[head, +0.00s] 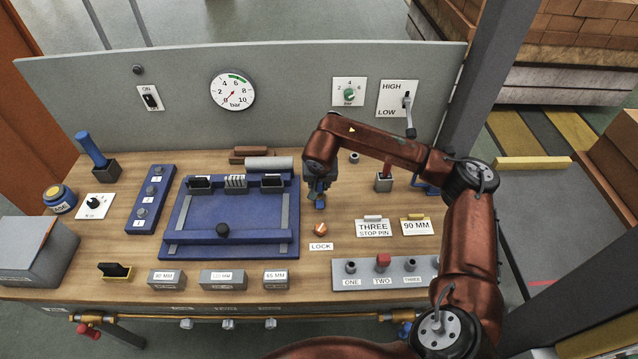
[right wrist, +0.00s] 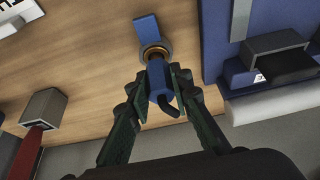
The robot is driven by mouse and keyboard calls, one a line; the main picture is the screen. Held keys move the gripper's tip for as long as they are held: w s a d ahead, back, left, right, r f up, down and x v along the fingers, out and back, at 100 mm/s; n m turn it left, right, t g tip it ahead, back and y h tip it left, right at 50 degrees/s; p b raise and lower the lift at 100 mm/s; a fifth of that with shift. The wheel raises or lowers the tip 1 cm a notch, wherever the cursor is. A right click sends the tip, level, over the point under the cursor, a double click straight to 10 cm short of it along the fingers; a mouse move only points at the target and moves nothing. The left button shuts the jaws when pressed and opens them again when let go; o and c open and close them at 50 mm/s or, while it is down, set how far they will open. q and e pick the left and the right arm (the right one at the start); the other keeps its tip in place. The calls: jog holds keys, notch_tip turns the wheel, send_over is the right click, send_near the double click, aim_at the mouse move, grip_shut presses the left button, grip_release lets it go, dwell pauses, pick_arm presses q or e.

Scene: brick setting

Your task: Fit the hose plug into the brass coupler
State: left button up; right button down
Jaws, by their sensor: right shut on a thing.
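My right gripper (right wrist: 158,78) is shut on the blue hose plug (right wrist: 157,72), with a finger on each side of it. A dark curved stub shows at the plug's near end. The brass coupler (right wrist: 153,48) shows as a ring at the plug's far end, with a flat blue tab (right wrist: 147,28) just beyond it. The plug lines up closely with the ring; I cannot tell how deep it sits. In the head view my right gripper (head: 319,184) is low over the bench, left of the red-handled block, and it hides the coupler. My left gripper is out of view.
A blue fixture (head: 285,245) stands close to the left of the gripper, with a pale roll (head: 268,163) behind it. The red-handled block (head: 383,184) stands to the right. An orange knob (head: 320,229) and a LOCK label (head: 321,246) lie in front. The grey panel (head: 300,75) closes the back.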

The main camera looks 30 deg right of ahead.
jog(key=shift+f+b, duration=0.4)
jog(key=shift+f, duration=0.4)
jog(key=c, duration=1.7)
grip_release()
jog(key=shift+o, duration=0.4)
jog(key=o, duration=0.4)
jog(key=shift+c, duration=0.2)
jog(key=shift+r+p, duration=1.55)
jog(key=shift+r, duration=1.45)
